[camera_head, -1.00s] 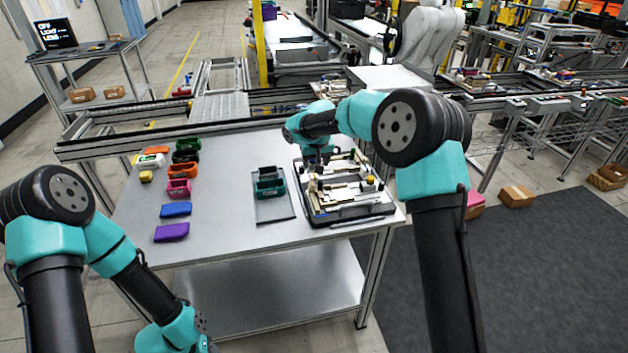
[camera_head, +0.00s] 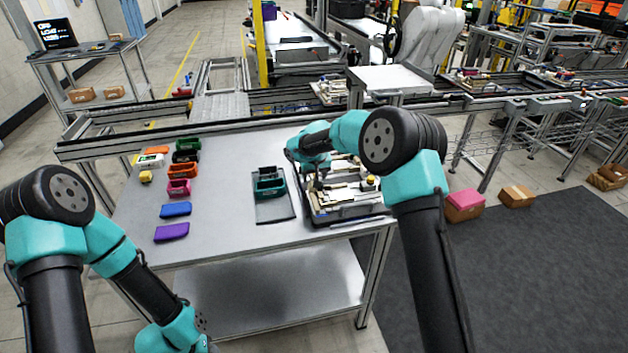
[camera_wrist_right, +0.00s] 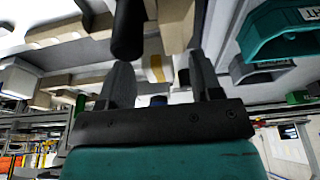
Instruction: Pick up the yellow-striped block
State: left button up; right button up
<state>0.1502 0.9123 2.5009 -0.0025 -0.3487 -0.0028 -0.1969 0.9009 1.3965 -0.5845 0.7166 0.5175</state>
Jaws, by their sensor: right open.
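In the right wrist view, a white block with a yellow-orange stripe (camera_wrist_right: 157,68) shows between the two fingers of my right gripper (camera_wrist_right: 160,78). The fingers are apart, and I see no clear contact with the block. In the head view, my right gripper (camera_head: 322,172) is over the left part of the pallet fixture (camera_head: 350,215), mostly hidden by my own wrist. I cannot make out the striped block there. My left arm runs down to the bottom edge, and its gripper fingers are not visible.
A dark cylinder (camera_wrist_right: 128,30) stands close to one finger in the wrist view. A teal bin (camera_head: 270,187) on a grey plate is just left of the fixture. Several coloured bins and blocks, including a purple block (camera_head: 172,232), line the table's left side. The table's middle is clear.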

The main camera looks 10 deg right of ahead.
aim_at(314, 175)
jog(key=shift+w+f, duration=0.1)
jog(key=shift+f, duration=0.3)
jog(key=c, duration=1)
jog(key=shift+r, duration=0.15)
notch_tip(314, 175, up, 10)
jog(key=shift+f, duration=0.1)
dwell(0.7)
